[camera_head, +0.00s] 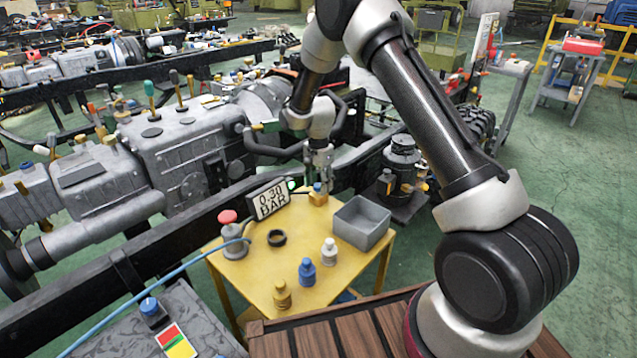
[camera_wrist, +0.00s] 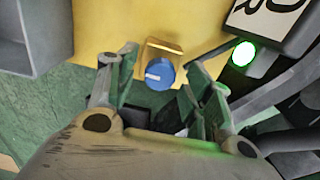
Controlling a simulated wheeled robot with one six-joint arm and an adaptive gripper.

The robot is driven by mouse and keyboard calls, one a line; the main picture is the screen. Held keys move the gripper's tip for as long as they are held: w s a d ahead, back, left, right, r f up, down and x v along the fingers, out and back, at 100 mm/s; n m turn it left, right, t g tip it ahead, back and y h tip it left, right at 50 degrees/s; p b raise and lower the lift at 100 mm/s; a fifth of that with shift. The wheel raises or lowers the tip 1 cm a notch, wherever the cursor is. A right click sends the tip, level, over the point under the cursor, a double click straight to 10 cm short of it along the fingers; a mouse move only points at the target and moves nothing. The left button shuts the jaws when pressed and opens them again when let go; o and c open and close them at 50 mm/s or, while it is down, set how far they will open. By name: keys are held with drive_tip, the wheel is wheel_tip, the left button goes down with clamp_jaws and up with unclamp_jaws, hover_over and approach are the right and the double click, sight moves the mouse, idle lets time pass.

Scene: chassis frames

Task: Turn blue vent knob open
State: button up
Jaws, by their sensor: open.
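The blue vent knob (camera_wrist: 159,75) sits on a small brass block (camera_wrist: 166,46) at the edge of the yellow table. A white line on its face lies nearly level in the wrist view. In the head view the knob (camera_head: 317,187) shows just below my gripper (camera_head: 318,168), partly hidden by it. In the wrist view my gripper (camera_wrist: 160,70) is open, with one finger on each side of the knob. Gaps show between the fingers and the knob. A display reading 0.30 BAR (camera_head: 269,199) stands left of the block, with a lit green lamp (camera_wrist: 243,54).
The yellow table (camera_head: 255,268) holds a grey bin (camera_head: 362,222), a red-topped button (camera_head: 228,217), a black ring (camera_head: 277,238), and brass (camera_head: 282,294), blue (camera_head: 307,271) and white (camera_head: 329,252) fittings. Dark hoses and machinery crowd the area behind my gripper.

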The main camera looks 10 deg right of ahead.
drive_tip(key=c, duration=1.1)
drive_tip(key=shift+o, duration=0.2)
drive_tip(key=shift+n, duration=0.3)
drive_tip(key=n, duration=0.3)
drive_tip(key=shift+n, duration=0.3)
drive_tip(key=n, duration=0.9)
drive_tip(key=shift+n, duration=2.3)
drive_tip(key=shift+o, duration=0.2)
